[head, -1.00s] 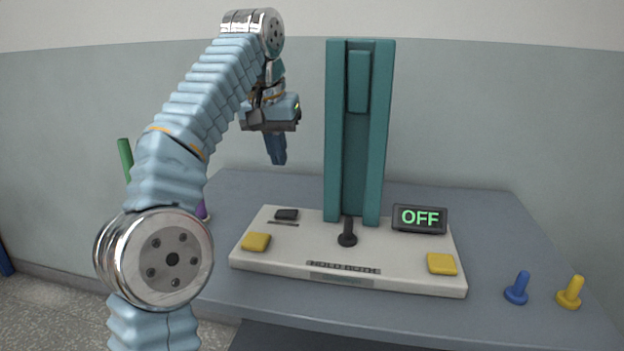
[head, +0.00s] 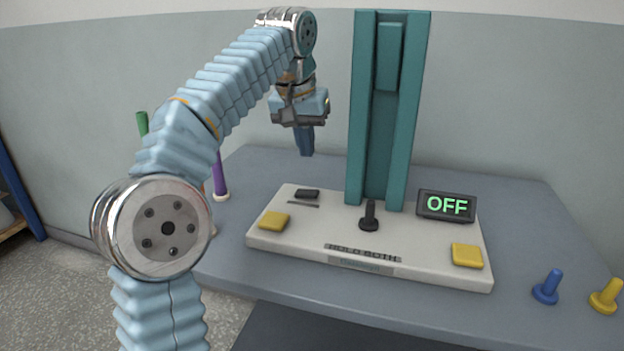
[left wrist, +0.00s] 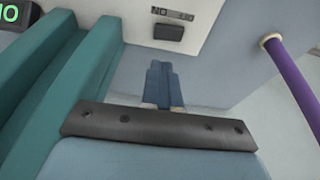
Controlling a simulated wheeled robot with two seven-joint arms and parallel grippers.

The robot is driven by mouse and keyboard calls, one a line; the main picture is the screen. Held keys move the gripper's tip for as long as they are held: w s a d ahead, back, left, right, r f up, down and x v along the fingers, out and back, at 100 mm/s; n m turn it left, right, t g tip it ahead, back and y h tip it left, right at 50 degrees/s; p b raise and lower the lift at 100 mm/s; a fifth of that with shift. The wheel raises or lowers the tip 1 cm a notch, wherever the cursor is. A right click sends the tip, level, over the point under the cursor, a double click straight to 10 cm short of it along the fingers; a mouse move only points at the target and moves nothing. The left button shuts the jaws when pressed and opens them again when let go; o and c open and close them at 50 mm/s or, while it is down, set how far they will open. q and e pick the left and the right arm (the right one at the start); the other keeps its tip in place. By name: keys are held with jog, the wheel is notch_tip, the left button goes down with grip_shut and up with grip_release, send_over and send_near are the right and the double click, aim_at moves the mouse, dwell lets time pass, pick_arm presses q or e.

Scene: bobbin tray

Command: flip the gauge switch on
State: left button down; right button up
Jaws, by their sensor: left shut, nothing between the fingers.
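The gauge base (head: 290,247) is a white board on the table, lettered "HOLD BOTH", with a tall teal column at its back. A small black rocker switch (head: 307,194) sits at its back left, and it also shows at the top of the left wrist view (left wrist: 169,32). The display (head: 446,206) reads "OFF" in green. My left gripper (head: 306,152) is shut and empty, pointing down in the air above the switch area, apart from it. Its closed fingers show in the left wrist view (left wrist: 162,82), beside the teal column. My right gripper is out of view.
Yellow pads (head: 274,221) and (head: 467,255) lie on the base, with a black lever (head: 369,215) between them. Blue (head: 547,287) and yellow (head: 606,296) bobbins stand at the right. A purple rod (head: 220,176) and a green rod (head: 142,123) stand at the left.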

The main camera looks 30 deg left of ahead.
pick_arm(q)
jog(key=b, duration=0.2)
send_over(309, 191)
jog(key=s, duration=0.1)
jog(key=f, duration=0.4)
jog(key=d+f, duration=0.1)
jog(key=f, duration=0.1)
jog(key=shift+f, duration=0.35)
jog(key=shift+d+f, duration=0.1)
jog(key=shift+f, duration=0.6)
jog(key=shift+w+d+f, duration=0.1)
jog(key=shift+d+f, duration=0.15)
jog(key=shift+f, duration=0.15)
jog(key=shift+a, duration=0.1)
jog(key=shift+a+r+p, duration=0.25)
jog(key=shift+a+p, duration=0.05)
jog(key=shift+a, duration=0.4)
